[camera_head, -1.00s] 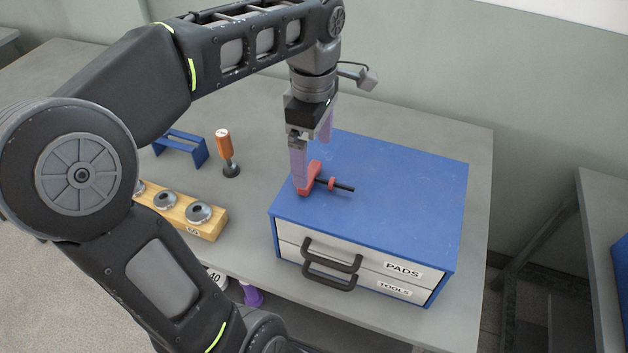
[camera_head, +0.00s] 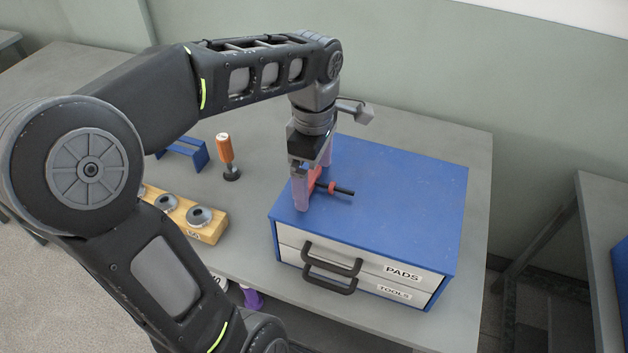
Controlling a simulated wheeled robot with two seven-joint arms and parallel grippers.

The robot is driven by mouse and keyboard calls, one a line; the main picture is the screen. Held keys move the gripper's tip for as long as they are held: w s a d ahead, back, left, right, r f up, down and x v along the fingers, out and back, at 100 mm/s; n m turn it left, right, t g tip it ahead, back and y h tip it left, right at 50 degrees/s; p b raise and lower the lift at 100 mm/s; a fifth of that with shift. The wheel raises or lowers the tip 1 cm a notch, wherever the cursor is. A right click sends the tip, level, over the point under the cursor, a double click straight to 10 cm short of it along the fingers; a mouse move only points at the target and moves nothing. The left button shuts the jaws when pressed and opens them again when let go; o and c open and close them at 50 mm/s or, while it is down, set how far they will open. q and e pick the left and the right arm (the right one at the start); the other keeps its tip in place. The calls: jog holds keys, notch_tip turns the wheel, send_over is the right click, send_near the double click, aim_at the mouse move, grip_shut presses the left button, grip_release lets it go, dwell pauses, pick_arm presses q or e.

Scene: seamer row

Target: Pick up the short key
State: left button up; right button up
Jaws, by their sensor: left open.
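The short key (camera_head: 341,190), with a red grip and a thin black shaft with a red collar, lies on top of the blue drawer cabinet (camera_head: 400,200), near its left edge. The shaft points right. My left gripper (camera_head: 313,187) reaches down over the red grip with its purple fingers open. One finger is in front of the grip and hides much of it; the other is behind it. I cannot tell whether either finger touches it. My right gripper is not in view.
The cabinet has two drawers with dark handles, labelled PADS (camera_head: 403,272) and TOOLS (camera_head: 394,292). Left of it are a wooden block (camera_head: 212,231) with metal rings, an orange-handled tool (camera_head: 226,152) and a blue bracket (camera_head: 187,152). The cabinet top's right side is clear.

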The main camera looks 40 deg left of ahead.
aim_at(314, 178)
pick_arm(q)
jog(key=shift+c, duration=0.2)
jog(key=c, duration=1.5)
jog(key=shift+o, duration=0.2)
jog(key=shift+r, duration=0.1)
notch_tip(314, 178, up, 4)
jog(key=shift+r+b, duration=0.2)
jog(key=shift+b, duration=0.1)
notch_tip(314, 178, up, 6)
jog(key=p, duration=0.5)
jog(key=shift+f, duration=0.25)
